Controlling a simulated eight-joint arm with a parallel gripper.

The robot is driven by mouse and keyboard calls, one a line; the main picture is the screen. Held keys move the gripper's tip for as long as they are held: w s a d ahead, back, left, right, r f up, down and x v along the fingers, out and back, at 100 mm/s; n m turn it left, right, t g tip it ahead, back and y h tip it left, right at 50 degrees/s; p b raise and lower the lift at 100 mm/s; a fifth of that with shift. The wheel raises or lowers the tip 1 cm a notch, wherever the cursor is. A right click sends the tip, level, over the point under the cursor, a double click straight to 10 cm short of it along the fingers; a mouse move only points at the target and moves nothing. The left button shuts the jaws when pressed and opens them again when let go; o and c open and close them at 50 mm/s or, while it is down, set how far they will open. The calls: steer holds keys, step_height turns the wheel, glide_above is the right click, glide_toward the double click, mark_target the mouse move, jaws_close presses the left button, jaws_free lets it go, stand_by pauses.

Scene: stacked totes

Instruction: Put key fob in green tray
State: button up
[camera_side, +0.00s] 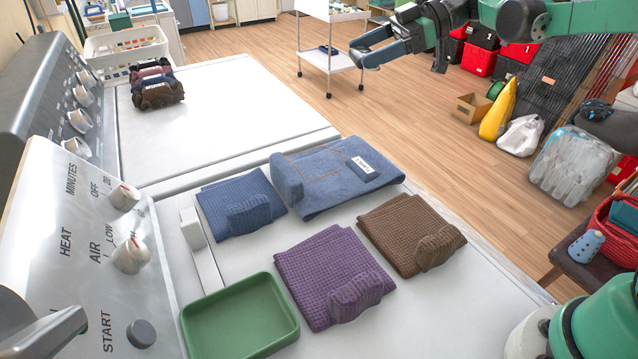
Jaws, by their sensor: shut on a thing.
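The green tray (241,318) lies at the front left of the near white machine top, beside the control panel. It is empty. My gripper (356,54) is high at the top of the picture, beyond the folded jeans and far from the tray. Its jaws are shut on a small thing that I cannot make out. I cannot pick out a key fob anywhere in the view. Folded denim jeans (325,183) with a small white label lie at the back of the near top.
A blue cloth (232,205), a purple cloth (325,270) and a brown cloth (400,232) lie folded on the near top, right of and behind the tray. The control panel (85,270) rises at the left. The far machine top (225,105) is mostly clear.

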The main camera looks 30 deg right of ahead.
mark_target(360, 169)
steer(key=shift+f, duration=0.1)
step_height(360, 169, down, 20)
steer(key=shift+r, duration=0.25)
stand_by(0.5)
steer(key=shift+f, duration=0.1)
